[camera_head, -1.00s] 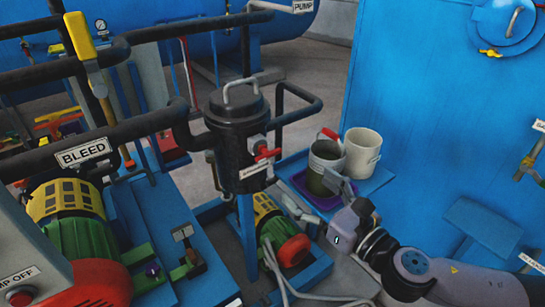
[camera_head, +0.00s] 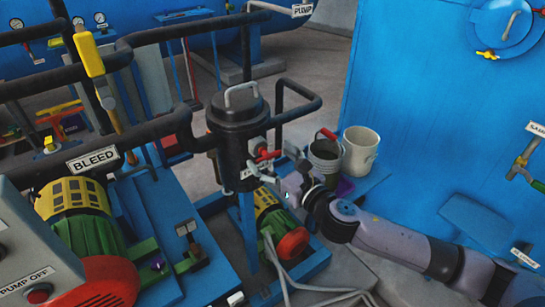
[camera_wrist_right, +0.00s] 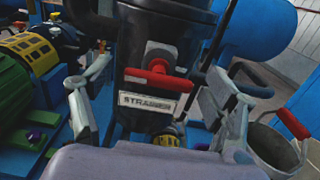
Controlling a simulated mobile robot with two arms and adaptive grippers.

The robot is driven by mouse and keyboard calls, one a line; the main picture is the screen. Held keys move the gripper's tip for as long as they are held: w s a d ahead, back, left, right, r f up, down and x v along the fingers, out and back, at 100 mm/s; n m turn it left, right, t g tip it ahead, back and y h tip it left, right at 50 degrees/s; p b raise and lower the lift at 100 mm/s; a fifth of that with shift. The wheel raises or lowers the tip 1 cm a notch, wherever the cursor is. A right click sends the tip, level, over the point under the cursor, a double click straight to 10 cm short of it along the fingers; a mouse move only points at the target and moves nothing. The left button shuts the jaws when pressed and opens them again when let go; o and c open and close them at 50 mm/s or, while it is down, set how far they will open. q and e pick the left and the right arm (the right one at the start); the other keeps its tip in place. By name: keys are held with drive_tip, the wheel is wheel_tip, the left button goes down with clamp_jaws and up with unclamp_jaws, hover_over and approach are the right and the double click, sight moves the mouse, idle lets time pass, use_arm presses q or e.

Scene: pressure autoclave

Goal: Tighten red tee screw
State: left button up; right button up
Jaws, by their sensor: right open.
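The red tee screw (camera_head: 266,156) sticks out from the side of the black strainer canister (camera_head: 238,120). In the right wrist view the red tee screw (camera_wrist_right: 157,77) lies roughly level, above the white STRAINER label (camera_wrist_right: 150,100). My right gripper (camera_head: 270,173) is open just in front of and below the screw. In the right wrist view its two fingers stand wide apart on either side of the screw, and no contact with it shows. My left gripper is not in view.
A grey bucket (camera_head: 325,160) and a white bucket (camera_head: 361,151) stand right of my right gripper. Black pipes (camera_head: 190,30) surround the strainer. A green and yellow pump motor (camera_head: 270,212) sits below. A large blue panel (camera_head: 440,110) fills the right.

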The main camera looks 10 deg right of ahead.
drive_tip(key=shift+c, duration=0.2)
drive_tip(key=c, duration=1.1)
